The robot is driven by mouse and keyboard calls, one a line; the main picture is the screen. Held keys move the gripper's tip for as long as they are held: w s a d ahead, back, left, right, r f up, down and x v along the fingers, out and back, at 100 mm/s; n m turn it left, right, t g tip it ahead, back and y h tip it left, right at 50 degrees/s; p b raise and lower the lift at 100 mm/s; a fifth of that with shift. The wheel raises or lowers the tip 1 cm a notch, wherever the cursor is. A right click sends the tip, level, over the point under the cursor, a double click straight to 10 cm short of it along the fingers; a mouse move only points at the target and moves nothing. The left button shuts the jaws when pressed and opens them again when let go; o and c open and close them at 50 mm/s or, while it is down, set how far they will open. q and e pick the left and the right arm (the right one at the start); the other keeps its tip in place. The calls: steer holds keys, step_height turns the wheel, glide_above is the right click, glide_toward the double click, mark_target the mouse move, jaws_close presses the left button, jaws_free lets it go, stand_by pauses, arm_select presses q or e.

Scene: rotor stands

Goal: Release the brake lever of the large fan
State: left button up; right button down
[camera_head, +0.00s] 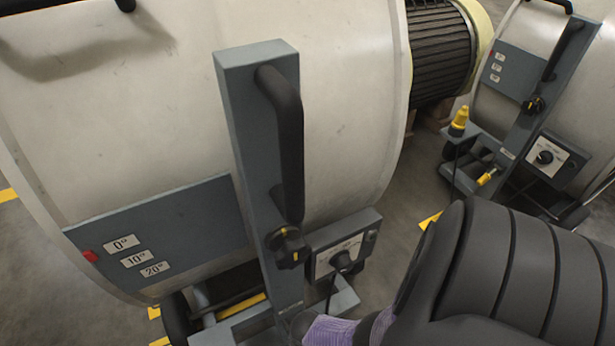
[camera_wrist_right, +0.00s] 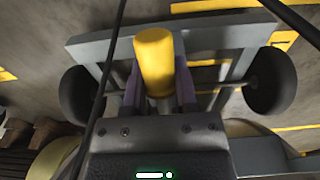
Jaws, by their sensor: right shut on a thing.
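The large fan (camera_head: 340,130) fills the left and middle of the head view, a pale drum on a grey wheeled stand (camera_head: 250,130). My right gripper (camera_head: 328,330) is at the bottom of the head view, low beside the stand's foot. In the right wrist view, its purple fingers (camera_wrist_right: 158,85) are shut on the yellow grip of the brake lever (camera_wrist_right: 154,60), one finger on each side. The lever is hidden in the head view behind the stand and my gripper. My left gripper is not in view.
The stand carries a black handle (camera_head: 286,140), a black knob (camera_head: 287,247), an angle plate (camera_head: 165,235) and a dial box (camera_head: 345,248). A cable (camera_wrist_right: 97,90) crosses the wrist view near the gripper. Black wheels (camera_wrist_right: 270,82) flank the lever. Another fan (camera_head: 570,80) stands at right.

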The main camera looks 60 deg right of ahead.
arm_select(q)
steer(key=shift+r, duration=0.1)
arm_select(e)
steer(key=shift+a+r+g+y, duration=0.1)
steer(key=shift+r+g+y, duration=0.4)
steer(key=shift+g, duration=0.3)
steer(key=shift+c, duration=1.9)
jaws_free()
arm_select(q)
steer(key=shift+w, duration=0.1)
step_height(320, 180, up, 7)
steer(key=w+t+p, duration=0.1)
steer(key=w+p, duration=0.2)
steer(key=p, duration=0.5)
arm_select(e)
steer(key=r, duration=0.9)
steer(key=shift+w+d+r, duration=0.35)
steer(key=shift+w+r, duration=0.05)
